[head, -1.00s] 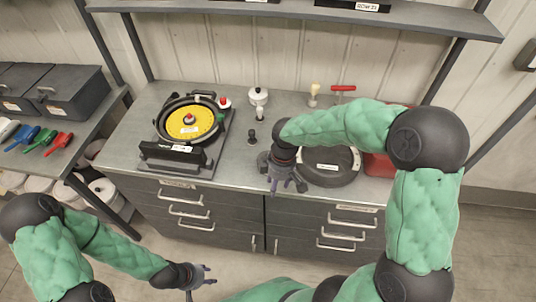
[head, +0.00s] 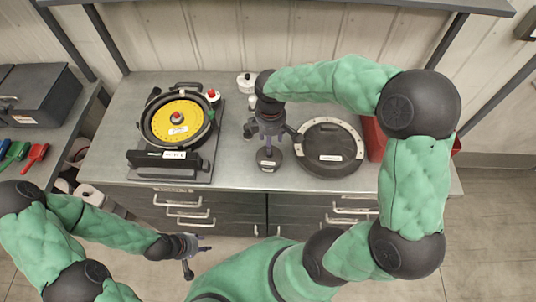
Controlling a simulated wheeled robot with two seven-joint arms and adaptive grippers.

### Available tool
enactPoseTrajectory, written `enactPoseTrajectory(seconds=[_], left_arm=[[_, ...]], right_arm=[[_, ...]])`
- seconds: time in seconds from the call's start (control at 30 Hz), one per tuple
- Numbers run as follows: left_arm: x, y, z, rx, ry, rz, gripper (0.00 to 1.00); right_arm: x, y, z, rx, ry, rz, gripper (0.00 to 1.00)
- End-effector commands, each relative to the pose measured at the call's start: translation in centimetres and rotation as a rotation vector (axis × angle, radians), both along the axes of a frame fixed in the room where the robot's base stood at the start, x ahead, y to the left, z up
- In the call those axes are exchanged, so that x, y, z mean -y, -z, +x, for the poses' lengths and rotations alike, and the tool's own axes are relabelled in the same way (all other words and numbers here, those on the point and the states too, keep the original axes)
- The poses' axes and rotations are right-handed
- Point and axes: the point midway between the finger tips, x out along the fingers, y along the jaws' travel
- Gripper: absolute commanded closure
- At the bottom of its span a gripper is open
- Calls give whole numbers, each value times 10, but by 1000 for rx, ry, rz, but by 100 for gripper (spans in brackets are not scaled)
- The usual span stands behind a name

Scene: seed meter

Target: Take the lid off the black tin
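A small black tin (head: 268,162) with a pale label on top stands on the bench near its front edge, left of a large dark round plate. My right gripper (head: 271,138) is over and just behind the tin, with its fingers spread; it looks empty. Its fingers overlap the tin's back edge in the picture, and I cannot tell whether they touch it. The lid cannot be told apart from the tin's body. My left gripper (head: 198,259) is open and empty, low in front of the cabinet.
The dark round plate (head: 331,132) lies on the right, with a red container (head: 376,136) beyond it. A yellow disc (head: 177,120) sits in a black housing on the left. A white pot (head: 246,83) stands at the back. A shelf overhangs the rear.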

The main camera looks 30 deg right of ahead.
Motion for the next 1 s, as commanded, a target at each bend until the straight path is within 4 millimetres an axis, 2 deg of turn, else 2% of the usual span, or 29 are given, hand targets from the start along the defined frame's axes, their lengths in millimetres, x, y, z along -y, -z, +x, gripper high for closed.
enactPoseTrajectory(seconds=[0.1, 0.37, 0.63, 0.9, 0.93, 1.0], left_arm=[[0, 3, 0, 0, 0, 0, 60], [0, 6, 0, 1, 0, 0, 60], [0, 16, 1, 1, 0, 0, 60], [0, 16, 1, 1, 0, 0, 60], [0, 16, 1, 1, 0, 0, 60], [0, 16, 1, 1, 0, 0, 60]], right_arm=[[0, 13, 0, 0, 0, 0, 48], [-2, 27, -1, 0, -1, 0, 48], [-4, 63, -4, -1, 1, 1, 48], [-5, 68, -3, 2, 0, 1, 48], [-5, 68, -3, 2, 0, 1, 51], [-5, 68, -3, 2, 0, 1, 71]])
